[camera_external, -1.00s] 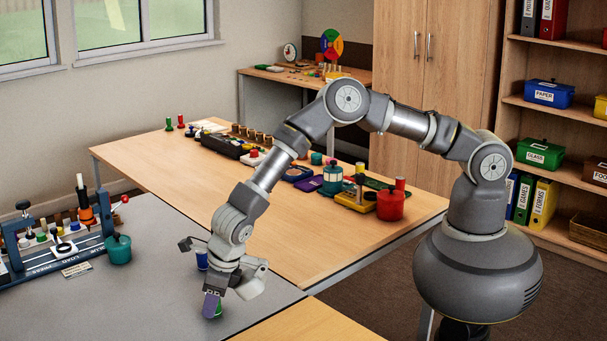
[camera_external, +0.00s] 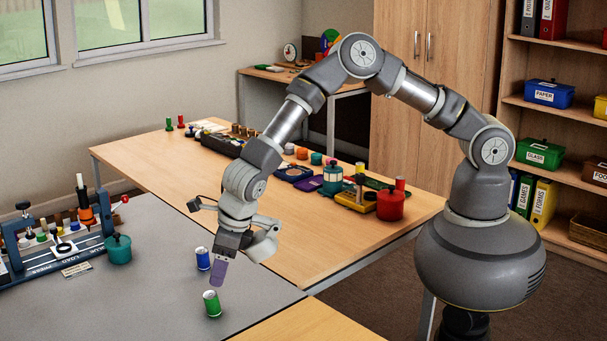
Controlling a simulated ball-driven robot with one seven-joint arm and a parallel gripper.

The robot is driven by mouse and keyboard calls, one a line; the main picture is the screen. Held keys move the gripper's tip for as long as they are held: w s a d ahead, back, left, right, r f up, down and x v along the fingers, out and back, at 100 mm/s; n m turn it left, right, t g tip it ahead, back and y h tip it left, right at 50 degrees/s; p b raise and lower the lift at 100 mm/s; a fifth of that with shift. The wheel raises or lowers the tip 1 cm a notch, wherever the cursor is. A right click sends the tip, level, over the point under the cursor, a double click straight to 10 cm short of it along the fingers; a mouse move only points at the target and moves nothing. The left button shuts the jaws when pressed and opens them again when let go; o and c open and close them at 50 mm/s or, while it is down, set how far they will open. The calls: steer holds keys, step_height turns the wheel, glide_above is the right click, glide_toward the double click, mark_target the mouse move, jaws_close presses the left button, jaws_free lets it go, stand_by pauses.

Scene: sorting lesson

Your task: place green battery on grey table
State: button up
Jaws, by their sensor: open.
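The green battery (camera_external: 212,304) stands upright, or nearly so, on the grey table (camera_external: 160,275), close to the table's right edge. It has a pale top. A blue battery (camera_external: 203,258) stands on the same table just behind it. My gripper (camera_external: 218,276) is open and empty, above the green battery and apart from it. Its purple-grey finger points down; the other finger is mostly hidden behind it.
A blue press rig (camera_external: 60,250) and a teal pot (camera_external: 118,249) stand at the left of the grey table. The wooden table (camera_external: 290,235) adjoins on the right, with a red pot (camera_external: 390,205) and several items along its back. The grey table's front middle is clear.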

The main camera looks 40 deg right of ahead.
steer(key=shift+v, duration=1.05)
